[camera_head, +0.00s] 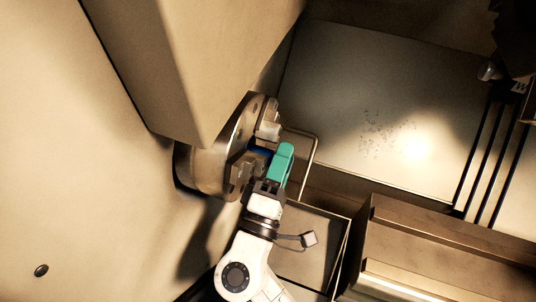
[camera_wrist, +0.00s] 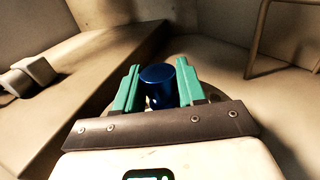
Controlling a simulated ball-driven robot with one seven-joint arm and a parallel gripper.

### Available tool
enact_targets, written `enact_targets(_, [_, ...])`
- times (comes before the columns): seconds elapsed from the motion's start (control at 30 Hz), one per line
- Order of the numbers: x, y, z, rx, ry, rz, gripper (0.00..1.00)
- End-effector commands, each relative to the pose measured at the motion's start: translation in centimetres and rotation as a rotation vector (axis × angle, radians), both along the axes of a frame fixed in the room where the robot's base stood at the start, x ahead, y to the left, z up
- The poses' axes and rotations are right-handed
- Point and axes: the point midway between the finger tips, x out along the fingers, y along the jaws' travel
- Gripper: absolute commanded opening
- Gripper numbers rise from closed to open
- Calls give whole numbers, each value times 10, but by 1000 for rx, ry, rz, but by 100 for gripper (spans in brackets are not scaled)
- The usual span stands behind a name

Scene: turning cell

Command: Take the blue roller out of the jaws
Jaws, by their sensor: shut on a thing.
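The blue roller (camera_wrist: 158,84) stands between the two green fingers of my gripper (camera_wrist: 158,88) in the wrist view, its round end facing the camera. In the head view only a small blue part of the roller (camera_head: 262,153) shows, between the steel jaws and my gripper (camera_head: 279,165). The chuck (camera_head: 212,165) is a round steel disc with stepped jaws (camera_head: 241,168) on its face. My gripper is shut on the roller right in front of the jaws. How deep the roller sits in the jaws is hidden.
A large beige housing (camera_head: 195,60) overhangs the chuck on the left. A thin bent metal rod (camera_head: 315,160) stands just right of my gripper. A metal box-shaped ledge (camera_head: 440,255) lies at lower right. A sloped, lit panel (camera_head: 370,110) and open space lie to the right.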

Motion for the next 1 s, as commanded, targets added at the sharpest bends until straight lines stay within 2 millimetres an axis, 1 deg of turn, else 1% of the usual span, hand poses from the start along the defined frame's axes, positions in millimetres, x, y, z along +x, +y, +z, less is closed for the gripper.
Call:
enact_targets(0.67, [0,-1,6,0,0,-1,0])
enact_targets(1.0, [-5,-14,6,0,0,0,0])
